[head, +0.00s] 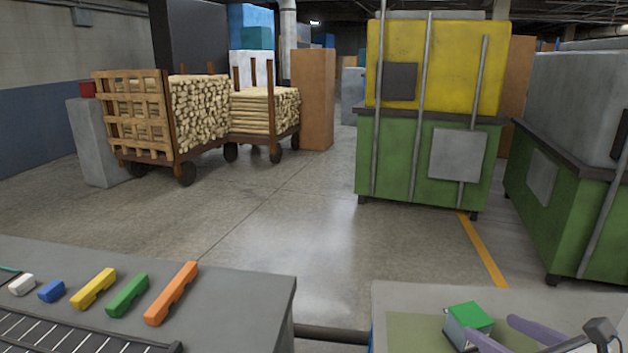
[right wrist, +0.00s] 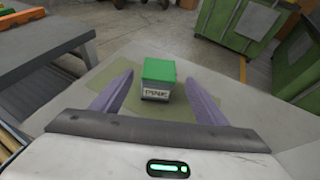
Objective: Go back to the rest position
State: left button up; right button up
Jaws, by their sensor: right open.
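My right gripper (head: 494,327) is at the lower right of the head view, with its two purple fingers spread apart. In the right wrist view the open gripper (right wrist: 159,77) shows nothing held. A small grey box with a green top (head: 468,315) stands upright at its fingertips. In the right wrist view the box (right wrist: 158,72) appears between the fingertips, with a gap on each side. Its white label is too small to read surely. How far the fingers are above the table cannot be told. My left gripper is not in view.
The box stands on an olive mat (head: 405,332) on the right grey table (head: 400,292). Across a gap, the left table (head: 235,290) bears a row of coloured blocks (head: 93,288) and a dark rack (head: 60,335). Green bins (head: 400,155) and wood carts (head: 175,135) stand beyond open floor.

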aim_at(473, 317)
jog(key=shift+b+x, duration=1.35)
jog(key=shift+b, duration=0.2)
jog(key=shift+w, duration=0.2)
jog(key=shift+w+f, duration=0.25)
jog(key=shift+w, duration=0.3)
jog(key=shift+p+x, duration=0.5)
jog(key=shift+x, duration=2.45)
jog(key=shift+s+a+f, duration=0.1)
jog(key=shift+f, duration=0.05)
